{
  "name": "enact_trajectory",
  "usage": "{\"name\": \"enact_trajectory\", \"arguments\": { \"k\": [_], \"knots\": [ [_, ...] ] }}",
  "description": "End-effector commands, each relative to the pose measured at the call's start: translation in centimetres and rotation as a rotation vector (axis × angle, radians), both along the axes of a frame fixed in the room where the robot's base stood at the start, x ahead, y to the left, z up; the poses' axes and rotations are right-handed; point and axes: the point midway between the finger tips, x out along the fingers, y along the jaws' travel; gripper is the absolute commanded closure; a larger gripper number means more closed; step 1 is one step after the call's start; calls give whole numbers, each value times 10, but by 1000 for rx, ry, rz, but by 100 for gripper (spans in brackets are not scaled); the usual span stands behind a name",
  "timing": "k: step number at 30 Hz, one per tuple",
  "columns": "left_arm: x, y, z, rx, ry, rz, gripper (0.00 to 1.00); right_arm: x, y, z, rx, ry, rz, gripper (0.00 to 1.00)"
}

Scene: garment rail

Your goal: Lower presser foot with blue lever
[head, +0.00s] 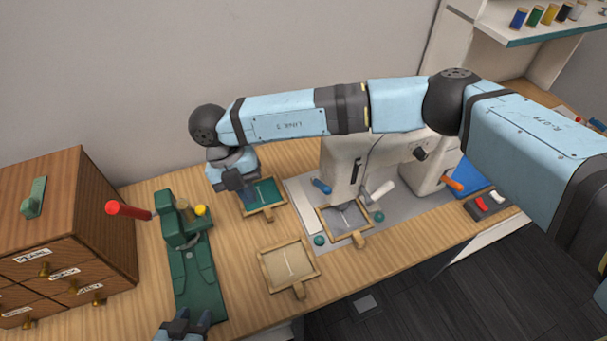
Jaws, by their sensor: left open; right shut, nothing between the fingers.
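The white sewing machine (345,155) stands on a grey mat, partly hidden behind my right arm. The blue lever (321,186) sticks out at the left of its head. A wooden hoop with grey cloth (342,219) lies below the head. The presser foot is too small to make out clearly. My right gripper (249,203) points down over the hoop with green cloth (266,193), left of the blue lever and apart from it. It is shut and empty. My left gripper (183,326) is open at the bottom edge, near the green press.
A green press (193,270) with a red-tipped handle (128,210) stands left, beside a wooden drawer cabinet (60,235). A hoop with beige cloth (288,265) lies front centre.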

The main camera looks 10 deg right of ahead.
Motion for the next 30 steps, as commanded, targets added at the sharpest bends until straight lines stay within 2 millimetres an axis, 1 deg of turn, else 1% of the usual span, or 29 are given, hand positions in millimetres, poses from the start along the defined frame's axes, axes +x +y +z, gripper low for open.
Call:
{"name": "enact_trajectory", "arguments": {
  "k": [1,3,6,9,19,23,26,30],
  "knots": [
    [0,0,-1,0,0,0,57,18,-14,9,-82,-63,-12,100],
    [0,0,-1,0,0,0,57,36,-31,19,-179,-131,-32,100],
    [0,0,-1,0,0,0,57,54,-48,31,-274,-200,-55,100],
    [0,0,-1,0,0,0,57,62,-56,38,-322,-235,-68,100],
    [0,0,-2,1,2,-1,57,64,-58,39,-332,-242,-72,100],
    [0,0,0,2,3,-1,57,63,-61,36,-332,-240,-72,100],
    [0,1,4,2,3,0,57,62,-67,27,-333,-240,-71,100],
    [0,2,12,5,-1,3,57,59,-82,6,-333,-238,-73,100]
  ]
}}
